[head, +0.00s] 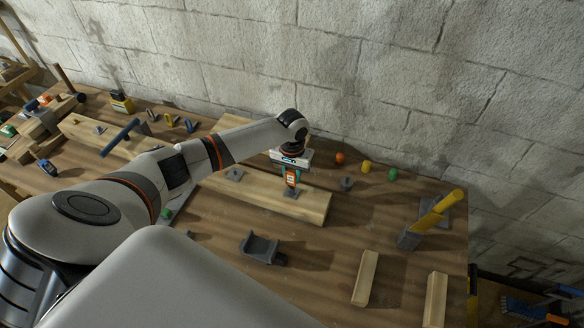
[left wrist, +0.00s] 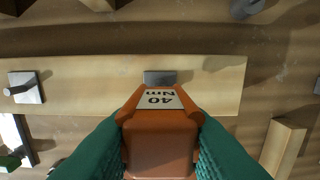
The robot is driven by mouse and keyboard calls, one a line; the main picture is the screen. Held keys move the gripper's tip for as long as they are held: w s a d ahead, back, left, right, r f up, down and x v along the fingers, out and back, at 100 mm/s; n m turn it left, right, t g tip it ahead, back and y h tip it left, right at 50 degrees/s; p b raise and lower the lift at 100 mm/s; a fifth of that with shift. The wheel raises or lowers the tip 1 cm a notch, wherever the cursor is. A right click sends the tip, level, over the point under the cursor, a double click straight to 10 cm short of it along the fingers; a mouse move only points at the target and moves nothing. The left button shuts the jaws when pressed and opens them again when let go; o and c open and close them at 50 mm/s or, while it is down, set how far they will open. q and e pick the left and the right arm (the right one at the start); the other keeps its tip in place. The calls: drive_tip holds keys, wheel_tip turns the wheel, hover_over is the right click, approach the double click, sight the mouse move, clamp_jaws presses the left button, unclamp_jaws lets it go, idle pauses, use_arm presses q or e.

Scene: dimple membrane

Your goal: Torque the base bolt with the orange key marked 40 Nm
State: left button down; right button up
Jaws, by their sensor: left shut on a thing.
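The orange key (head: 291,178) is upright in my left gripper (head: 291,170), which is shut on it. In the left wrist view the key (left wrist: 160,135) shows its "40 Nm" label, and the green finger pads of my left gripper (left wrist: 160,150) press on both its sides. Right below the key is a small grey plate (head: 290,194) on a pale wooden beam (head: 315,205); the plate also shows in the left wrist view (left wrist: 160,77). The key hides any bolt there, and I cannot tell whether they touch. My right gripper is not in view.
Another grey plate with a bolt (head: 235,174) is on the beam to the left. Orange, yellow and green knobs (head: 366,166) stand behind. A grey cradle (head: 262,247), wooden blocks (head: 366,278) and a yellow-handled tool (head: 436,214) are in front and right. A stone wall (head: 400,80) closes the back.

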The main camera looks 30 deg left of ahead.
use_arm(q)
drive_tip(key=shift+f+b, duration=0.65)
drive_tip(key=shift+f, duration=0.6)
idle(0.4)
drive_tip(key=c, duration=1.9)
unclamp_jaws()
drive_tip(key=shift+c, duration=0.2)
clamp_jaws()
drive_tip(key=shift+m, duration=0.5)
drive_tip(key=shift+p, duration=0.3)
drive_tip(key=shift+m, duration=0.4)
